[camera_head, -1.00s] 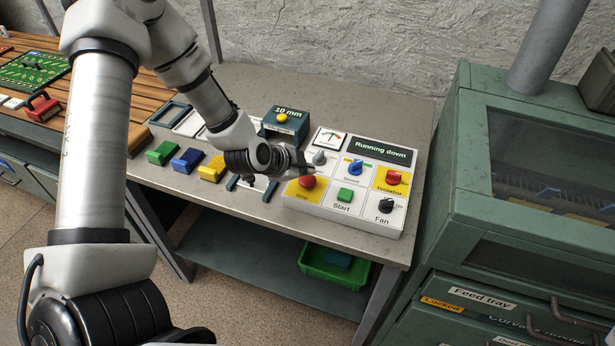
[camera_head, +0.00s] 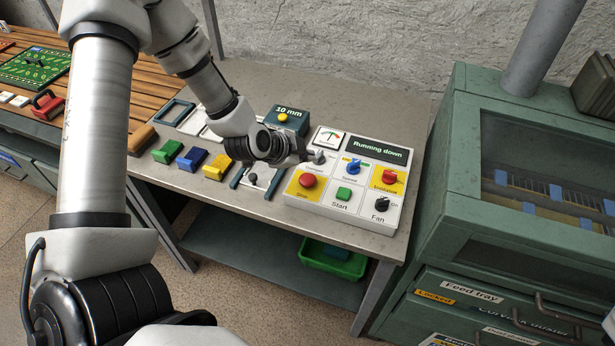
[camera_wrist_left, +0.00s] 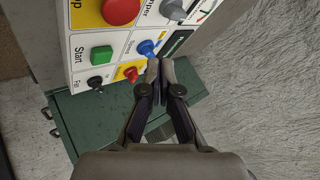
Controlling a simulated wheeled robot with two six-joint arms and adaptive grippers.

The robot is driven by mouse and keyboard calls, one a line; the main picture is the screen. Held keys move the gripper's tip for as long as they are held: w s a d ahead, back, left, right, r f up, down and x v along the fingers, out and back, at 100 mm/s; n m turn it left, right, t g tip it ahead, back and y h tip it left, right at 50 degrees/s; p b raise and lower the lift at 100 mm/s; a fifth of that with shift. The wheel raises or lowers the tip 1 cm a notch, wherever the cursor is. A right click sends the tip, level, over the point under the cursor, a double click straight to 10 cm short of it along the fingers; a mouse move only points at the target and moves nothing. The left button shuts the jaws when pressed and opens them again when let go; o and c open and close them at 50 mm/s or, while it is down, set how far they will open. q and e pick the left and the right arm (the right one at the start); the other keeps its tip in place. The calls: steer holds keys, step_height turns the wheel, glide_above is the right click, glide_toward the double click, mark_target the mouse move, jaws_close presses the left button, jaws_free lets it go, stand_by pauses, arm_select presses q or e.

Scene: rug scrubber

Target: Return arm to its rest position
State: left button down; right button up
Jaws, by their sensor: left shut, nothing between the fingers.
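My left arm comes in from the left in the head view. Its gripper (camera_head: 309,157) hangs over the upper left part of the white control panel (camera_head: 330,206), near the grey knob (camera_head: 319,156). The fingers are shut and empty; they also show together in the left wrist view (camera_wrist_left: 167,65). The panel's red stop button (camera_head: 308,180) is uncovered. The green Start button (camera_head: 343,194), blue knob (camera_head: 353,167), red isolator knob (camera_head: 389,177) and black fan knob (camera_head: 381,204) are in view. The display (camera_head: 377,149) reads "Running down". My right gripper is not in view.
A box marked "10 mm" (camera_head: 287,119) stands behind the gripper. Green (camera_head: 167,152), blue (camera_head: 192,159) and yellow (camera_head: 217,167) blocks sit left of the panel. A green machine (camera_head: 540,240) with a window stands right. A green bin (camera_head: 333,259) sits on the lower shelf.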

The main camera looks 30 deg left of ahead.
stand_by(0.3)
arm_select(q)
steer(key=s+d+f+n+g, duration=0.1)
steer(key=s+f, duration=0.2)
steer(key=s+d+f+n+g, duration=0.1)
steer(key=s+d+f+n, duration=0.1)
steer(key=s+f, duration=0.2)
steer(key=s+d+f+n+g, duration=0.1)
steer(key=s+d+f+g, duration=0.1)
steer(key=s+f, duration=0.1)
steer(key=shift+s+f+n+y, duration=0.3)
steer(key=shift+f+n, duration=0.1)
steer(key=shift+f, duration=0.15)
steer(key=s+d+f+n+g+y, duration=0.1)
steer(key=s+d+f+n+g, duration=0.2)
steer(key=s, duration=0.6)
steer(key=s+d+f+n+g, duration=0.15)
steer(key=s+f+n, duration=0.3)
steer(key=s, duration=0.45)
step_height(320, 180, down, 6)
steer(key=w+a+b, duration=0.1)
steer(key=b, duration=0.4)
steer(key=shift+m+b, duration=0.35)
steer(key=shift+b, duration=0.05)
steer(key=shift+s+g, duration=0.1)
steer(key=shift+g, duration=0.15)
